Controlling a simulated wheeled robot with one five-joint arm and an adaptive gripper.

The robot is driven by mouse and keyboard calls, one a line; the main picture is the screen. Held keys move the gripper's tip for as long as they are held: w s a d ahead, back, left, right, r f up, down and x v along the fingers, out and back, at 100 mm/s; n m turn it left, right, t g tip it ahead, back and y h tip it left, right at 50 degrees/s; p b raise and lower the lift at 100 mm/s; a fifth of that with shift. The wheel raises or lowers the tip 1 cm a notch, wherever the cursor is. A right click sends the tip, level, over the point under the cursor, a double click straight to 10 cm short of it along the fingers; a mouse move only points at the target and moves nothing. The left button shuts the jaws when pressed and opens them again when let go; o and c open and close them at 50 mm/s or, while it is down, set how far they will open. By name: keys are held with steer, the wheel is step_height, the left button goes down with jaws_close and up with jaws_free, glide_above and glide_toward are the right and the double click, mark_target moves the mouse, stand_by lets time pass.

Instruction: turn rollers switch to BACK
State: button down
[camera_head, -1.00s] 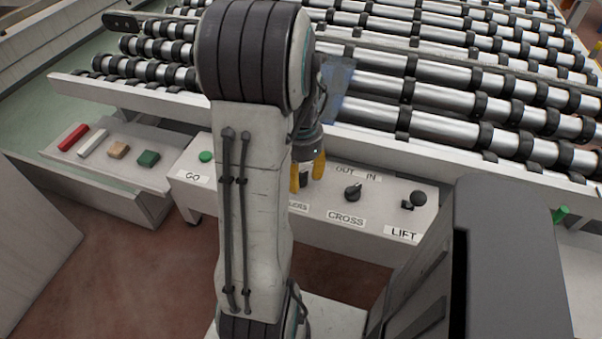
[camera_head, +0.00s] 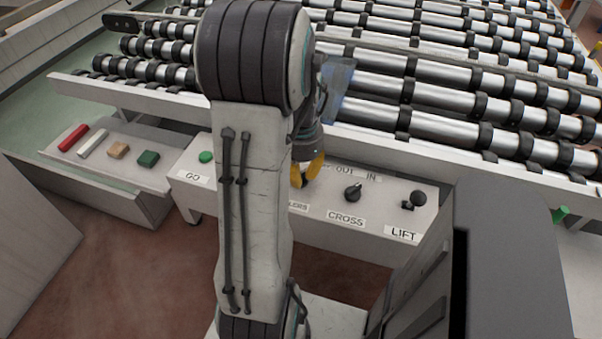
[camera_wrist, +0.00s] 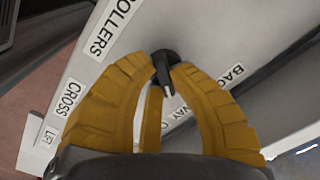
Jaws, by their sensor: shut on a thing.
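The black rollers switch (camera_wrist: 165,70) stands on the white control panel beside the ROLLERS label (camera_wrist: 113,28) in the wrist view. My gripper (camera_wrist: 163,68) has its yellow fingers closed around the knob, one on each side. The knob's white pointer mark lies between the fingers. The BACK label (camera_wrist: 226,84) and part of an AWAY label (camera_wrist: 182,119) are partly covered by the right finger. In the head view my gripper (camera_head: 306,172) is on the panel left of the CROSS switch, and my arm hides much of the rollers switch and its labels.
The CROSS switch (camera_head: 353,192) is close to the right of my gripper, and the LIFT lever (camera_head: 414,201) stands farther right. The green GO button (camera_head: 206,156) is at the panel's left. The roller bed (camera_head: 430,92) rises behind the panel.

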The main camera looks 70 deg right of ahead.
mark_target(302, 173)
steer(key=n, duration=0.6)
steer(key=shift+d+n+b, duration=0.1)
steer(key=shift+n+b, duration=0.3)
steer(key=n, duration=0.7)
steer(key=shift+d, duration=0.15)
steer(key=shift+b, duration=0.3)
steer(key=c, duration=1.1)
jaws_free()
step_height(302, 173, up, 12)
steer(key=shift+f, duration=0.1)
